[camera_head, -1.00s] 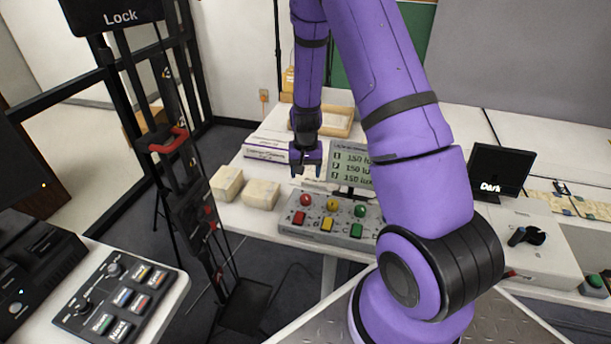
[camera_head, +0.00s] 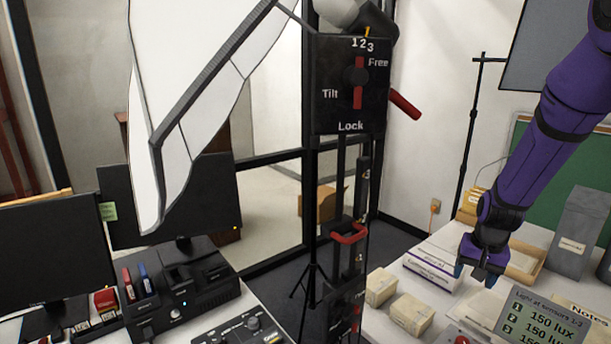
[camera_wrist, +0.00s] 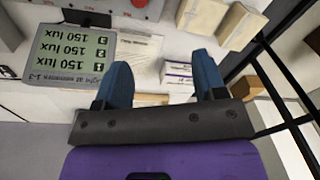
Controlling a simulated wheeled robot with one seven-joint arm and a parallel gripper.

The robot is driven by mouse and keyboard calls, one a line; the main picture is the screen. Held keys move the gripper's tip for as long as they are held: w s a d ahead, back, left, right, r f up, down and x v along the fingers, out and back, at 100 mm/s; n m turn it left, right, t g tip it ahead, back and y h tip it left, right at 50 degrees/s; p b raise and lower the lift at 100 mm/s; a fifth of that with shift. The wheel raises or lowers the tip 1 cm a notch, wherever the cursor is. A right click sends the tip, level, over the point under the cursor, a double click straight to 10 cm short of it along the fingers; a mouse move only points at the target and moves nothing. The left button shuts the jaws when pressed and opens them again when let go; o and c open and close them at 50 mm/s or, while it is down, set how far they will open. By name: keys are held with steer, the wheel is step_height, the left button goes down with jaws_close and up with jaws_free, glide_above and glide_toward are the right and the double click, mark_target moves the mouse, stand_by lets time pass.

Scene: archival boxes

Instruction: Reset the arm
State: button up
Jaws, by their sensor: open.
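My purple arm comes in from the upper right of the head view. My gripper (camera_head: 472,271) hangs above the white table at the right, left of the lux readout screen. In the wrist view my gripper (camera_wrist: 160,85) shows two blue fingers spread apart with nothing between them. Beyond the fingertips are a white box with a purple band (camera_wrist: 179,73) and the tabletop. The same box (camera_head: 433,265) lies to the left of my gripper in the head view.
Two cream boxes (camera_head: 381,287) (camera_head: 411,314) sit on the table's left part. A lux screen (camera_head: 540,322) stands right of my gripper. A black stand panel (camera_head: 351,85) marked Tilt, Free and Lock rises in the middle, with a white softbox (camera_head: 185,75) beside it. Monitors (camera_head: 168,205) stand at left.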

steer(key=s+a+r+n+t, duration=0.1)
steer(key=s+a+r+n, duration=0.15)
steer(key=s+r, duration=0.45)
steer(key=s+a+r+n+t, duration=0.1)
steer(key=s+a+r, duration=0.25)
steer(key=r, duration=0.85)
steer(key=s+a+r+n+t, duration=0.1)
steer(key=s+r, duration=0.2)
steer(key=s, duration=0.4)
steer(key=s+a+r+n+t, duration=0.1)
steer(key=s+r, duration=0.3)
steer(key=s, duration=0.4)
steer(key=shift+s+a, duration=0.15)
steer(key=shift+a, duration=0.5)
